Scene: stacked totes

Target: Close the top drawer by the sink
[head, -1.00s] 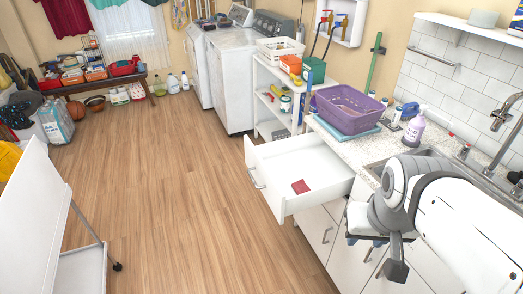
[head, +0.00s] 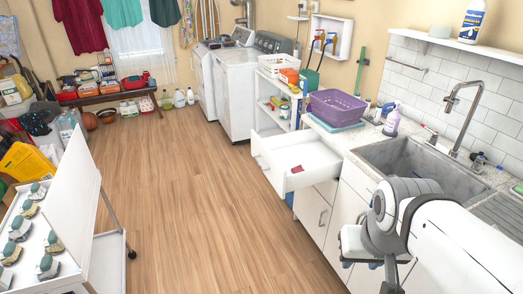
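The white top drawer (head: 283,176) by the sink is pulled far out of the counter front in the head view. A small red folded item (head: 297,169) lies inside it. The drawer's handle is on its front face, turned to the left. The sink (head: 405,158) is set in the speckled counter to the right of the drawer. My gripper (head: 388,288) hangs low at the bottom right, in front of the cabinets and apart from the drawer. Its fingers are partly cut off by the frame edge, so its opening cannot be judged.
A white cart (head: 62,215) with several green-topped items stands at the left. The wooden floor (head: 195,200) between cart and drawer is clear. White washing machines (head: 236,90) stand beyond.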

